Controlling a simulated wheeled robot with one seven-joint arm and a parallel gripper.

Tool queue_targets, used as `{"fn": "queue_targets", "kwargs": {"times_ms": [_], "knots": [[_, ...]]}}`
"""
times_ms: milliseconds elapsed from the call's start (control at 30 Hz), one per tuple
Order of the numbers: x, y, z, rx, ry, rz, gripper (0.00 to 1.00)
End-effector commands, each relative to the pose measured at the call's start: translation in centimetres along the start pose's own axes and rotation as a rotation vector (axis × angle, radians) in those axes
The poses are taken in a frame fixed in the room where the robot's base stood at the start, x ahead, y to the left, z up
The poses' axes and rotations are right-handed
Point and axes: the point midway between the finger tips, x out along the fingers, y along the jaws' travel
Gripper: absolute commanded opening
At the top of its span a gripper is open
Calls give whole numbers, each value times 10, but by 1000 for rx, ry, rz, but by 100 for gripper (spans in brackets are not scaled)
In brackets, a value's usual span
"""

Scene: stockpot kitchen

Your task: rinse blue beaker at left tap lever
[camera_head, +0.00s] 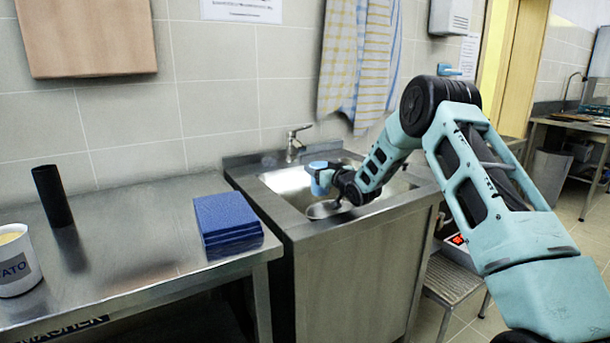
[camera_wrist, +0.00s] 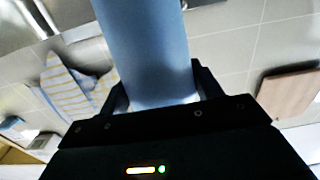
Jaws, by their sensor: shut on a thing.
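The blue beaker (camera_head: 320,178) is over the sink basin in the head view. My gripper (camera_head: 334,178) is shut on it from the right side. In the wrist view the beaker (camera_wrist: 145,50) fills the upper middle, between the two dark fingers of my gripper (camera_wrist: 158,90). The tap with its lever (camera_head: 296,140) stands at the sink's back edge, behind and a little left of the beaker. Whether water runs cannot be told. The sink (camera_head: 275,183) is a steel basin, partly hidden by my arm.
A steel counter (camera_head: 130,240) lies left of the sink. It holds a blue block-like stack (camera_head: 227,222), a black cylinder (camera_head: 53,196) and a white pot (camera_head: 16,262). Striped towels (camera_head: 358,60) hang on the wall behind the sink.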

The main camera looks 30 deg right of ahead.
Motion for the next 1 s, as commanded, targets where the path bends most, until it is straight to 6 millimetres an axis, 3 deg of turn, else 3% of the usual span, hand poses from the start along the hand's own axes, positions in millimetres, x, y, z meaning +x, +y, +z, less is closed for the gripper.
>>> {"fn": "queue_targets", "kwargs": {"times_ms": [700, 1000], "knots": [[-43, 0, -37, -1, 1, 1, 43], [-50, -1, -40, 0, 1, 0, 43]]}}
